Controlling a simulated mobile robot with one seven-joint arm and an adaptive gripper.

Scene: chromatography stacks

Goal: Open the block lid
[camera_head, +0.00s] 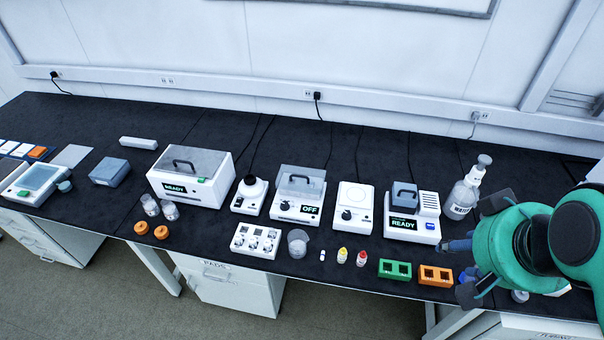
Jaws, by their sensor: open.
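A white block unit (411,225) with a READY display stands right of centre on the black bench. Its blue-grey block lid (405,198) has a dark handle on top and is down on the left of the unit, beside a vented white section. My gripper (460,270) is at the right, in front and to the right of the unit. Its fingers are apart, with no object seen between them. It is not touching the lid. My green arm hides the bench behind it.
A wash bottle (464,192) stands right of the unit, close to my arm. Green (395,269) and orange (436,276) racks sit in front, with small vials (361,258) to their left. A clear-lidded device (299,194) reading OFF and a white device (351,208) stand left.

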